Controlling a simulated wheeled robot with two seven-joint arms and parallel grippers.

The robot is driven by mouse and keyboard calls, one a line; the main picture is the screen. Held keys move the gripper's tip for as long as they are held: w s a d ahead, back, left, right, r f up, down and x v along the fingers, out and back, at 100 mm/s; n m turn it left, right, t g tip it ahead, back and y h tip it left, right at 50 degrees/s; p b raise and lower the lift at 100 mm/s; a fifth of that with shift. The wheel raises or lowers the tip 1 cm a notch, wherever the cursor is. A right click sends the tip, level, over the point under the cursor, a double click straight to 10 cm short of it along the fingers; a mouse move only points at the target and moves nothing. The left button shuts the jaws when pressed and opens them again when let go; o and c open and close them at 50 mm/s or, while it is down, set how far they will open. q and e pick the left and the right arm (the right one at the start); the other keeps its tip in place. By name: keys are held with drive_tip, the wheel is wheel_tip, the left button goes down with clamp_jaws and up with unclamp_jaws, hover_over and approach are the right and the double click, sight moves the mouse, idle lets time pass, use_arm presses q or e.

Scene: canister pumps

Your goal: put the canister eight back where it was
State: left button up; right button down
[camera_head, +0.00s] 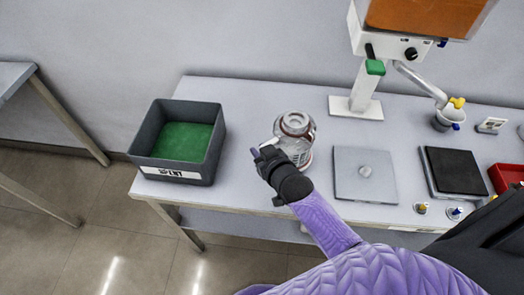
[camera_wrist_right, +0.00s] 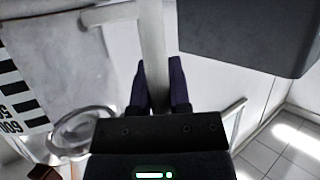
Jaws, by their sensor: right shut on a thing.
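A clear canister (camera_head: 296,135) with a reddish-brown ring near its top is at the middle of the table, left of the grey square plate. My right gripper (camera_head: 265,152) is at its left side. In the right wrist view, the dark fingers (camera_wrist_right: 160,88) are shut on a pale upright bar (camera_wrist_right: 153,45), which looks like the canister's handle. The clear canister wall (camera_wrist_right: 55,55) with a black-and-white scale fills the left of that view. I see no number eight on it. I cannot tell whether its base touches the table. My left gripper is not in view.
A dark grey bin (camera_head: 210,165) with a green floor stands at the table's left end. Right of the canister are a grey square plate (camera_head: 350,190) with a small knob and a black pad (camera_head: 455,170). A white stand (camera_head: 355,108) rises behind. A red tray (camera_head: 508,174) is far right.

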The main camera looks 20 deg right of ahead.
drive_tip(key=shift+r, duration=0.1)
drive_tip(key=c, duration=0.6)
unclamp_jaws()
drive_tip(key=a+p+v, duration=0.1)
drive_tip(key=p+v, duration=0.4)
drive_tip(key=v, duration=0.7)
drive_tip(key=s+f+g, duration=0.4)
drive_tip(key=s+f, duration=0.2)
drive_tip(key=f, duration=0.3)
drive_tip(key=s+f+g, duration=0.3)
drive_tip(key=s+f, duration=0.4)
drive_tip(key=f, duration=0.2)
drive_tip(key=s+f+g, duration=0.2)
drive_tip(key=s, duration=0.2)
drive_tip(key=s+f+n+g, duration=0.1)
drive_tip(key=s+f+g, duration=0.1)
drive_tip(key=s, duration=0.3)
drive_tip(key=s+d+f+g+h, duration=0.1)
drive_tip(key=s+f, duration=0.1)
drive_tip(key=s, duration=0.3)
drive_tip(key=shift+s+d+f+n+g, duration=0.1)
drive_tip(key=shift+s+f+n+g, duration=0.1)
drive_tip(key=shift+f+n+g, duration=0.2)
